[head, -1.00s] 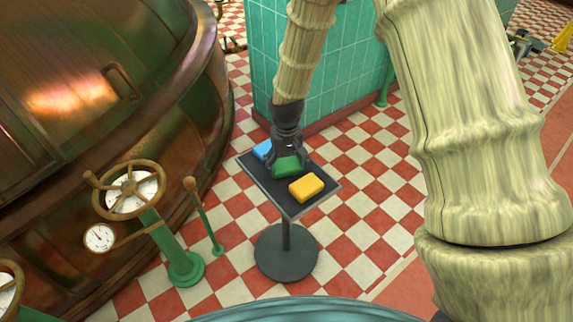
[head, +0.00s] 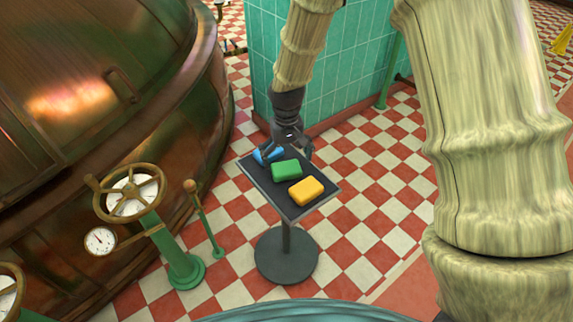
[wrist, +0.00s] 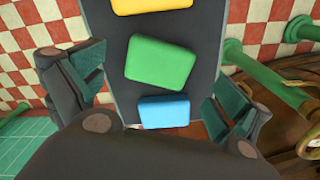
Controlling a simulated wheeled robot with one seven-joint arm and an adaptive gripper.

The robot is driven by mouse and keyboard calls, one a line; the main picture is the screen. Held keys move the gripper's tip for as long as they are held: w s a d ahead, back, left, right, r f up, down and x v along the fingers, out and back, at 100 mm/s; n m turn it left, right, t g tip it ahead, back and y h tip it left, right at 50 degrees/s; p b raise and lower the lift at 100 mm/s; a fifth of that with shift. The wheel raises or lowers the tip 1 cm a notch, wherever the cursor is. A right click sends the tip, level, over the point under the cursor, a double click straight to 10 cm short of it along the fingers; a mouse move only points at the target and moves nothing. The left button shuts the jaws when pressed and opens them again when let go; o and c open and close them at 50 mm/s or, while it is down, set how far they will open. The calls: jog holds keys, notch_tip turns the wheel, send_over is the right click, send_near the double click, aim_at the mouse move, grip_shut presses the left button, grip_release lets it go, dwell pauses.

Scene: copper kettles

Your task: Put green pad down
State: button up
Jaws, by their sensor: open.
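The green pad (head: 286,170) lies on the dark tray top of a small stand (head: 258,181), between the blue pad (head: 268,154) and the yellow pad (head: 306,191). My gripper (head: 286,158) is open and empty, above the far end of the tray. In the wrist view its fingers (wrist: 155,92) are spread wide to either side of the tray. The green pad (wrist: 161,62) lies between and a little beyond them, touched by neither. The blue pad (wrist: 164,111) is nearer the palm, and the yellow pad (wrist: 150,5) is cut by the top edge.
A copper kettle (head: 95,90) fills the left. A green valve post with a brass handwheel (head: 130,193) and a gauge (head: 100,240) stands left of the stand. A green tiled wall (head: 335,75) rises behind. Checkered floor (head: 365,215) is clear to the right.

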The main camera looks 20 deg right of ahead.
aim_at(287, 169)
notch_tip(287, 169, up, 7)
jog(key=shift+p, duration=0.35)
dwell(0.4)
